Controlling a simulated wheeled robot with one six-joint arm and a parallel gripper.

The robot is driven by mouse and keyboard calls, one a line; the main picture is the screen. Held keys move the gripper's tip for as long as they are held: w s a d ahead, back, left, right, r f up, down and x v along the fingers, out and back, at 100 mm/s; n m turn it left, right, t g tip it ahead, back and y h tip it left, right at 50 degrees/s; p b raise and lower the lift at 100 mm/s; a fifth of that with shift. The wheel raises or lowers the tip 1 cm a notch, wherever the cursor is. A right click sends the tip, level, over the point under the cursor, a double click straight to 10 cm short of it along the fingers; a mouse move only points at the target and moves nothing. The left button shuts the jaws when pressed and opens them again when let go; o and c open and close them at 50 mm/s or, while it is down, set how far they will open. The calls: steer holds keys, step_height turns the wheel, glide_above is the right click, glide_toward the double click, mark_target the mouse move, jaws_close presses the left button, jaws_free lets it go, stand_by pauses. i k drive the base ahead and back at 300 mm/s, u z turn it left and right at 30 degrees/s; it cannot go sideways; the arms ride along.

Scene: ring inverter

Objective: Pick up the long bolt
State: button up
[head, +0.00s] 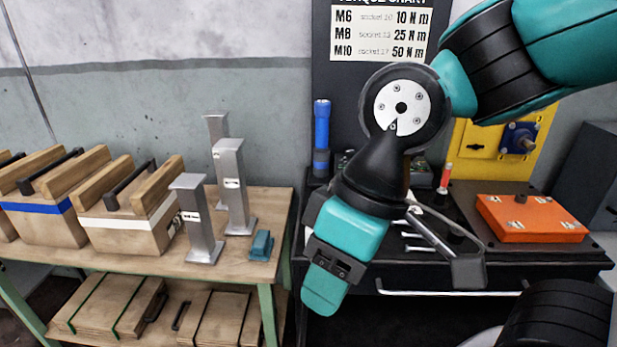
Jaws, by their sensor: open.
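My gripper (324,289) hangs in the head view at the middle, in front of the gap between the wooden bench and the dark bench. It is open, with teal and black parts pointing down and to the left, and nothing shows held in it. Several small silver, rod-like pieces (418,249) lie on the dark bench to the right of my gripper. They are partly hidden by my arm and too small to tell which one, if any, is the long bolt.
The wooden bench (270,205) on the left holds wooden boxes (125,225), grey metal posts (204,225) and a small teal block (261,245). The dark bench (560,250) holds an orange case (530,218), a blue torch (321,135) and a red-topped tool (445,175). A yellow panel (475,155) stands behind.

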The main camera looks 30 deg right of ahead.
mark_target(403, 234)
steer(key=z, duration=0.95)
steer(key=k, duration=0.5)
steer(key=u, duration=1.7)
steer(key=i, duration=0.95)
steer(key=z, duration=1.8)
